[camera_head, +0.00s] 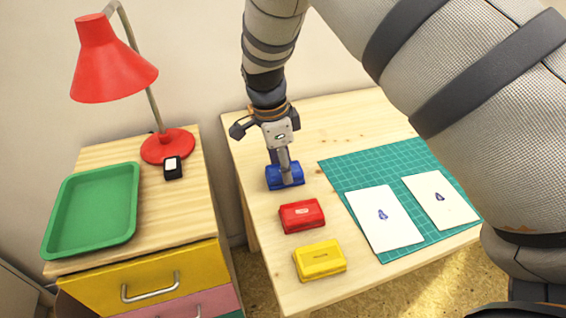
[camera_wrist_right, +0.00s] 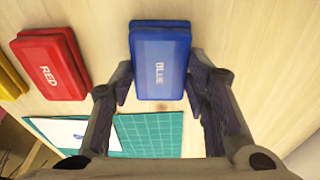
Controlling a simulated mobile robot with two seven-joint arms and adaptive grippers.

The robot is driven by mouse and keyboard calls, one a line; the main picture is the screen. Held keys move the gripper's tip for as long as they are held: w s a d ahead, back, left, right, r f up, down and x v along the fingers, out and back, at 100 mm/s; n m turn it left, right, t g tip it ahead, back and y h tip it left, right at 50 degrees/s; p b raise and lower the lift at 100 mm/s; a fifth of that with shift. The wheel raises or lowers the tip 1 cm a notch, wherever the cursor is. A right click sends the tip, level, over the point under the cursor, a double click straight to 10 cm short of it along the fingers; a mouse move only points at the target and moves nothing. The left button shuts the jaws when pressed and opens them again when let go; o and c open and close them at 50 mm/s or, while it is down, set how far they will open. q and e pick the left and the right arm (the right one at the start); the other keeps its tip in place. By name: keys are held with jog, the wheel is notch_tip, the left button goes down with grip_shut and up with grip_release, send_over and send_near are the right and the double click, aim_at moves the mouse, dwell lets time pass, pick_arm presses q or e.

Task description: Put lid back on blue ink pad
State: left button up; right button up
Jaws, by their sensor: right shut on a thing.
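The blue ink pad (camera_head: 285,183) is on the wooden table's far left part, below my right gripper (camera_head: 284,168). In the right wrist view, the blue lid (camera_wrist_right: 160,62) with the word BLUE lies between the two fingers of my right gripper (camera_wrist_right: 160,88). The fingers are closed on its two sides. The lid lies over the pad, lined up with it as far as I can see. I cannot tell whether it is fully seated, since the gripper hides part of it. My left gripper is not in view.
A red ink pad (camera_head: 302,215) and a yellow ink pad (camera_head: 319,260) lie closed in front of the blue one. A green cutting mat (camera_head: 345,172) with two stamped papers is to the right. A drawer cabinet with a green tray (camera_head: 131,210), black stamp (camera_head: 173,168) and red lamp (camera_head: 110,75) stands left.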

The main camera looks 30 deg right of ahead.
dwell(0.3)
jog(key=o, duration=1.3)
jog(key=shift+r+p, duration=0.75)
jog(key=shift+r, duration=2.8)
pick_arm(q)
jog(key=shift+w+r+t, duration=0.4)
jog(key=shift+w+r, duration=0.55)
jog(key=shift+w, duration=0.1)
pick_arm(e)
grip_shut()
